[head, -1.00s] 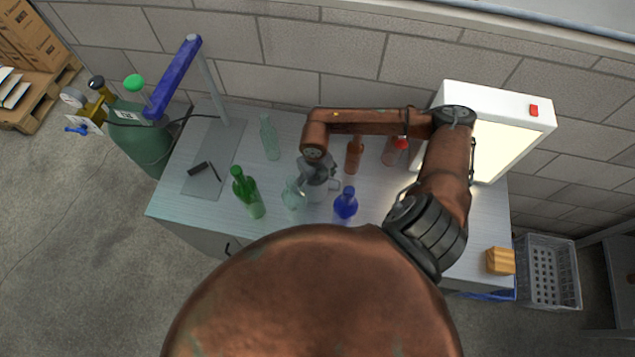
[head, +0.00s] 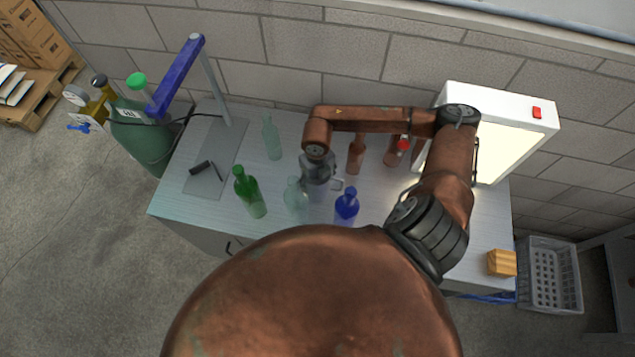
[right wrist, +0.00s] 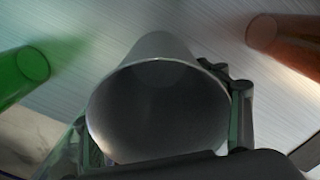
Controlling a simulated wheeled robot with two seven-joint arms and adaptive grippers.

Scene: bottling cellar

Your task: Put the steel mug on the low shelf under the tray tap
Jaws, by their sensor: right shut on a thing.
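The steel mug (head: 318,191) stands upright or nearly so among the bottles near the middle of the bench, largely covered by my right gripper (head: 318,174). Its handle points right in the head view. In the right wrist view I look into the open mouth of the mug (right wrist: 158,105), with the right gripper's fingers (right wrist: 160,125) on both sides of it. The right gripper is shut on the mug. I cannot tell whether the mug touches the bench. My left gripper is out of view. I cannot make out a low shelf or tray tap.
Close around the mug are a blue bottle (head: 346,207), a pale bottle (head: 296,199), a green bottle (head: 248,192) and a brown bottle (head: 355,155). A lit white box (head: 492,140) stands at the back right. A wooden block (head: 501,262) lies at the front right.

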